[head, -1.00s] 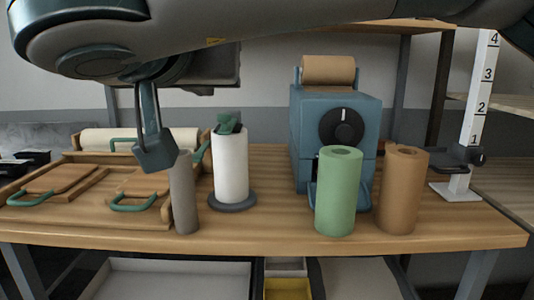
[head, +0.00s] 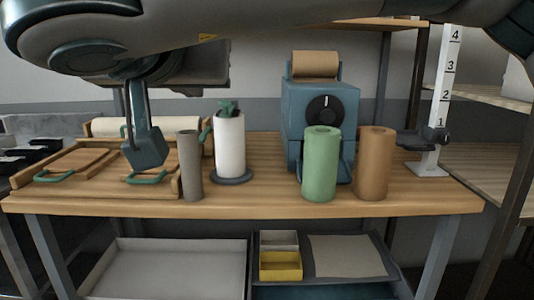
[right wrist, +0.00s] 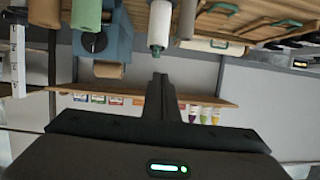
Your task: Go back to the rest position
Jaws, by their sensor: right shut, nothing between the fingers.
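My right gripper (head: 145,150) hangs from the arm that crosses the top of the head view. It is shut and empty, in front of the wooden tray (head: 110,190) at the left of the table and left of the grey roll (head: 191,165). A gap shows there between the fingers and the white roll (right wrist: 159,22). My left gripper is in neither view.
A white roll on a stand (head: 230,148), a green roll (head: 321,165) and a brown roll (head: 374,163) stand on the table (head: 260,202). Behind them is a blue machine (head: 300,105). A numbered post (head: 440,100) stands at the right. A yellow bin (head: 281,266) sits on the lower shelf.

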